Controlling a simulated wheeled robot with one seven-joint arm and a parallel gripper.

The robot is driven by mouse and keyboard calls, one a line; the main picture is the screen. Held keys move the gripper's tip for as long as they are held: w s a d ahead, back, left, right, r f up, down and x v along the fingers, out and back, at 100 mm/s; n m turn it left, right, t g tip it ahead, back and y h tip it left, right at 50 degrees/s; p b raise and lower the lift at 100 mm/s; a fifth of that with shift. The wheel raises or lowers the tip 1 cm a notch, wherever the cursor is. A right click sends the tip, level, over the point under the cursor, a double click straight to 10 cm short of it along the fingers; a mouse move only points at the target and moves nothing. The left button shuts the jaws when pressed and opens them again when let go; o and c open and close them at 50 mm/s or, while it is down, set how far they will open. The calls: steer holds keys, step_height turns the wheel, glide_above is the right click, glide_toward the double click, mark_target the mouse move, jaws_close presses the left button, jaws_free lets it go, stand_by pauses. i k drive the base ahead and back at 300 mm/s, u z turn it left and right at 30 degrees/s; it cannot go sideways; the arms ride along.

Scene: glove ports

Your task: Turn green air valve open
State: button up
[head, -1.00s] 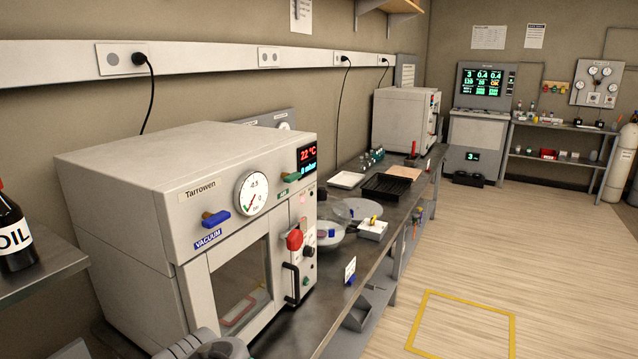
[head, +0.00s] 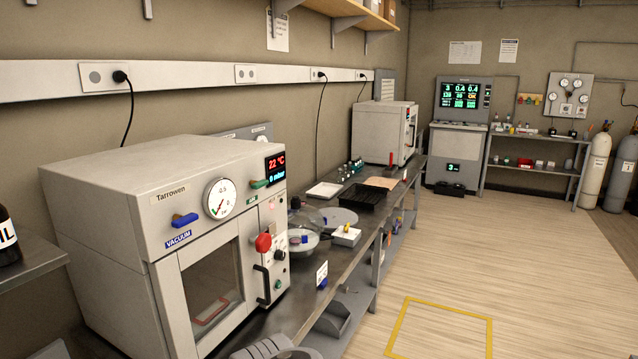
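The lever lies roughly level, slightly tilted. A green label (head: 253,200) sits under it. A blue vacuum valve lever (head: 185,219) is left of the gauge, above a blue VACUUM label. A grey part of my arm shows at the bottom edge. My gripper's fingers are not visible.
The oven stands on a steel bench (head: 335,250) with a black tray (head: 364,196), a white tray (head: 323,190) and glass lids. The red knob (head: 263,242) and door handle (head: 262,284) stick out in front.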

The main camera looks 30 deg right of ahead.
mark_target(254, 185)
steer(key=z, duration=0.55)
steer(key=i, duration=0.5)
steer(key=u, duration=1.6)
steer(key=k, duration=0.1)
